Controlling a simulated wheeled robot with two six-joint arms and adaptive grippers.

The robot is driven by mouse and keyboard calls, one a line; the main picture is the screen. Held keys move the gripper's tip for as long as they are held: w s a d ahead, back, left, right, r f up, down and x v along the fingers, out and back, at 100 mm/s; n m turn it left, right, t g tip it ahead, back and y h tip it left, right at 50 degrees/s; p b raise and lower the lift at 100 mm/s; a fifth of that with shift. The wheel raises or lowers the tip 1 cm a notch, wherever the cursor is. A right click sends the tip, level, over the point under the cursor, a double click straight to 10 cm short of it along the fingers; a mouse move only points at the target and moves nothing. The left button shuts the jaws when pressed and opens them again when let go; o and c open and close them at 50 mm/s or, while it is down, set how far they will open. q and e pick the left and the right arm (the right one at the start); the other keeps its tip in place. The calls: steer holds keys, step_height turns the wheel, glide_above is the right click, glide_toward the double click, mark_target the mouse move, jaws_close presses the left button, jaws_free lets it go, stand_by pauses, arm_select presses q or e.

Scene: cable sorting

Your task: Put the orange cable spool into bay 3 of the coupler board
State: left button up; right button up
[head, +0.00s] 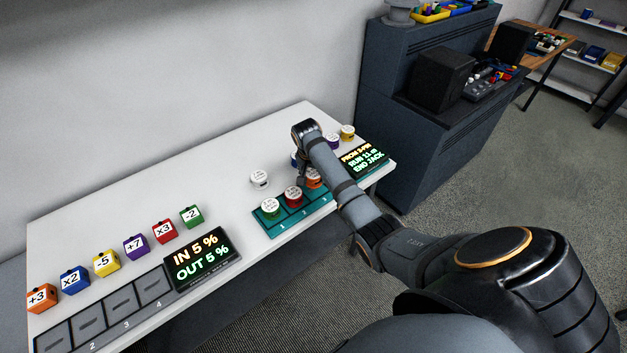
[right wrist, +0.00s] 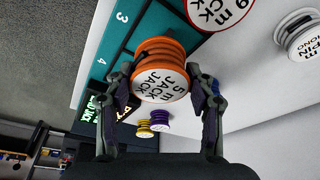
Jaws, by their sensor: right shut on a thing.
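The orange cable spool (head: 314,178) is at the teal coupler board (head: 262,228), right of the red spool, partly hidden by my right arm in the head view. In the right wrist view, my right gripper (right wrist: 160,82) is shut on the orange spool (right wrist: 161,72), one finger on each side, its white label "5 m JACK JACK" facing the camera. The board (right wrist: 117,38) shows numbers 3 and 4 beside the spool. I cannot tell whether the spool rests in bay 3 or hangs just above it. My left gripper is not in view.
A green spool (head: 270,208) and a red spool (head: 293,196) stand in bays 1 and 2. A white spool (head: 259,178) stands behind the board. Purple (head: 333,139) and yellow (head: 347,132) spools stand farther right. A lit sign (head: 362,160) sits at the board's right end.

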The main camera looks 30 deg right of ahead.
mark_target(313, 179)
steer(key=shift+w+d+f, duration=0.1)
steer(key=shift+w+f, duration=0.1)
steer(key=shift+f, duration=0.05)
steer(key=shift+w+f, duration=0.15)
steer(key=shift+f, duration=0.1)
step_height(313, 179, down, 2)
steer(key=shift+f+p, duration=0.15)
steer(key=shift+p, duration=0.5)
steer(key=shift+d+f, duration=0.1)
steer(key=shift+f, duration=0.3)
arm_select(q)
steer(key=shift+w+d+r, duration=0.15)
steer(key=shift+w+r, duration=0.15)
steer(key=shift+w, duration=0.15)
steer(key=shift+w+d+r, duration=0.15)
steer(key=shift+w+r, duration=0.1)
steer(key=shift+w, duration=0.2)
arm_select(e)
steer(key=o, duration=1.3)
steer(key=shift+f, duration=0.1)
steer(key=shift+c, duration=0.2)
steer(key=shift+r, duration=0.55)
arm_select(q)
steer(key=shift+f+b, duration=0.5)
steer(key=shift+b, duration=0.1)
arm_select(e)
steer(key=v, duration=1.1)
steer(key=shift+r, duration=0.15)
